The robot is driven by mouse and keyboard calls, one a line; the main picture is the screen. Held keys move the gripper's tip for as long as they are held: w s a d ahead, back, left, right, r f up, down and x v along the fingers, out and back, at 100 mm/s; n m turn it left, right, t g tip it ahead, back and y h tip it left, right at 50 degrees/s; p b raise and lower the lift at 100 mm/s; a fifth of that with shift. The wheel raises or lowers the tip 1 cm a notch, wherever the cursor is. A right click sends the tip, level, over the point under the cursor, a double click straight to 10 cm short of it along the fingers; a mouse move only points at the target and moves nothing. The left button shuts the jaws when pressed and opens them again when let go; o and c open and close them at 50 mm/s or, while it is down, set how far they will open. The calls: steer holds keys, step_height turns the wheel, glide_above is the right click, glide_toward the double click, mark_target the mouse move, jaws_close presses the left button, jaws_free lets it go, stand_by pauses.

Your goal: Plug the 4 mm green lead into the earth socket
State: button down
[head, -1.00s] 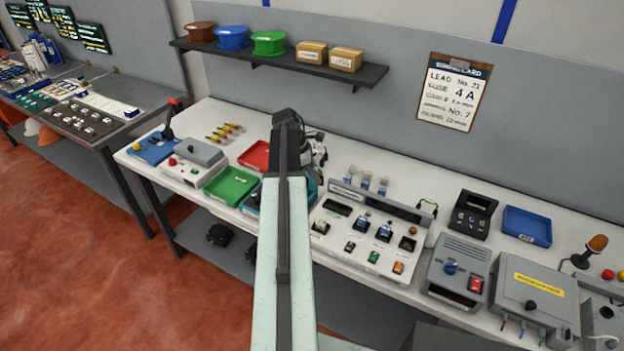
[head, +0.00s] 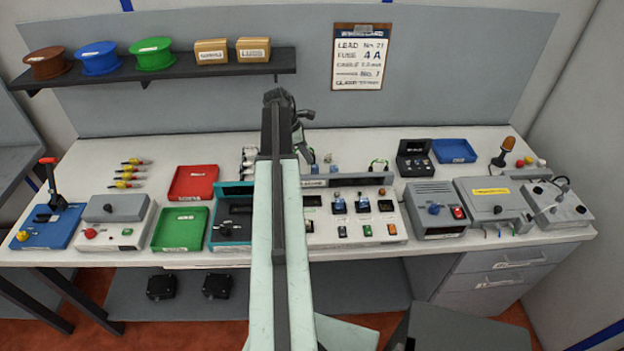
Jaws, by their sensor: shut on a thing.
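My gripper (head: 304,132) is in the head view, beyond the end of my arm, above the back of the white bench (head: 460,265). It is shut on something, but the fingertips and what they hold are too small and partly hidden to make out. A small green looped lead (head: 378,163) stands at the back right of the grey test panel (head: 382,233), right of my gripper and apart from it. I cannot pick out the earth socket; my arm covers the left part of the panel.
A green tray (head: 180,230) and red tray (head: 193,182) lie left of my arm. A shelf (head: 190,76) with spools and a card (head: 361,57) are behind.

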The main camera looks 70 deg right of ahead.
steer(key=s+a+f+b, duration=0.2)
steer(key=s+a, duration=0.3)
steer(key=a, duration=0.5)
steer(key=shift+m, duration=0.3)
step_height(320, 180, down, 4)
steer(key=b, duration=0.4)
steer(key=shift+w+a+f+b, duration=0.1)
steer(key=shift+a+b, duration=0.05)
steer(key=shift+b, duration=0.15)
steer(key=shift+w, duration=0.2)
steer(key=shift+f+b, duration=1)
stand_by(1.1)
steer(key=c, duration=1.3)
jaws_free()
steer(key=shift+o, duration=2.2)
